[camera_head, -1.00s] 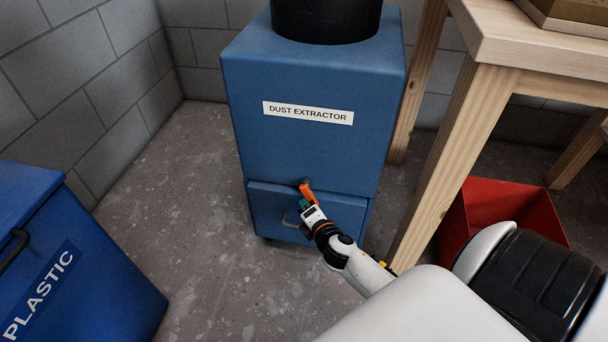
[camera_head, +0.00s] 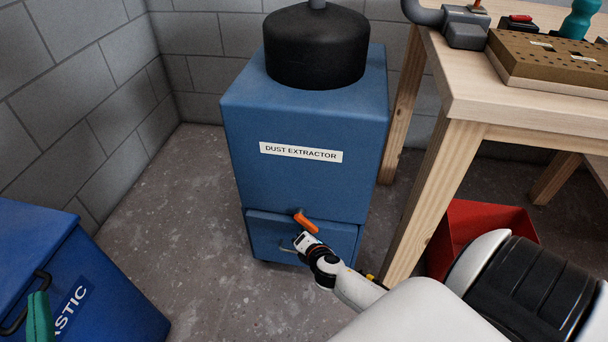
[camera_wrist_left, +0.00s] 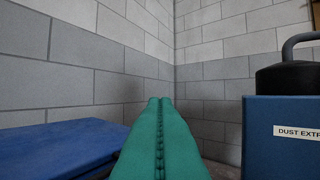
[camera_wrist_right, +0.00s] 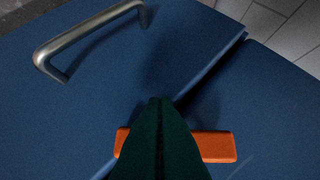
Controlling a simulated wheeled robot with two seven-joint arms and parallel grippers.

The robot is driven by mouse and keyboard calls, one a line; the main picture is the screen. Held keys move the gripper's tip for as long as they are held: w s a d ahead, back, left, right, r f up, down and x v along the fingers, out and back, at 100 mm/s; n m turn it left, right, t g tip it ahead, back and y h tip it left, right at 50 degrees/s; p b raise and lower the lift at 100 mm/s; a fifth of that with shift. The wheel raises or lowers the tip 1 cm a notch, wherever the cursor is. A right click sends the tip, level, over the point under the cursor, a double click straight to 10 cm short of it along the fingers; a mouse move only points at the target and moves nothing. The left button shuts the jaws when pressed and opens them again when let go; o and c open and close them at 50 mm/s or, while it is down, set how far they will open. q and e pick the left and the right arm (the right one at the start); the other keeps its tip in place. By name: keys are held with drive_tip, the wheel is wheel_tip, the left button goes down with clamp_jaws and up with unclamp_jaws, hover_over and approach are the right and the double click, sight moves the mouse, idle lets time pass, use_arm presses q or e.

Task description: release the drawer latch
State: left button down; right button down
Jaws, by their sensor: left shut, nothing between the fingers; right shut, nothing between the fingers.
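The orange latch (camera_head: 306,222) is on the front of the blue dust extractor (camera_head: 300,185), at the seam above the drawer (camera_head: 262,233). It slants down to the right, its lower end over the drawer front. The drawer looks shut. In the right wrist view the latch (camera_wrist_right: 215,146) shows behind the shut dark green fingers of my right gripper (camera_wrist_right: 160,102); I cannot tell whether they touch it. In the head view my right wrist hides those fingers. My left gripper (camera_head: 38,296) is shut and empty, far left near the blue bin; its fingers (camera_wrist_left: 159,100) point at the wall corner.
A grey drawer handle (camera_wrist_right: 90,38) sits beside the latch. A blue plastic bin (camera_head: 85,270) stands at left. A wooden workbench (camera_head: 465,105) and a red bin (camera_head: 470,222) are at right. Bare floor (camera_head: 190,200) lies between the blue bin and the extractor.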

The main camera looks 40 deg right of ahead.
use_arm(q)
wheel_tip(320, 180, down, 7)
drive_tip(key=a+g+y+p, duration=0.1)
drive_tip(key=g+y+p, duration=0.1)
drive_tip(key=g, duration=0.3)
drive_tip(key=s+a+f+g+y+p, duration=0.2)
drive_tip(key=s+a+f+g+p, duration=0.15)
drive_tip(key=s+g, duration=0.3)
drive_tip(key=s+a+f+g+y+p, duration=0.1)
drive_tip(key=s+a+f+g+p, duration=0.1)
drive_tip(key=s+f+g, duration=0.5)
use_arm(e)
drive_tip(key=shift+s+d+r+n+g+h, duration=0.2)
drive_tip(key=shift+r+n+g+h, duration=0.15)
drive_tip(key=shift+n+g, duration=0.2)
drive_tip(key=shift+s+d+r+n+g+h, duration=0.25)
drive_tip(key=shift+r+n+g, duration=0.15)
drive_tip(key=shift+g, duration=0.25)
drive_tip(key=shift+p, duration=0.45)
drive_tip(key=n+g+h+p, duration=0.1)
drive_tip(key=p, duration=0.2)
drive_tip(key=shift+s+d+r, duration=0.1)
drive_tip(key=shift+s+r, duration=0.05)
use_arm(q)
wheel_tip(320, 180, down, 10)
drive_tip(key=shift+w+n+t, duration=0.25)
drive_tip(key=shift+n+t, duration=0.1)
drive_tip(key=shift+n, duration=0.05)
drive_tip(key=shift+d, duration=0.1)
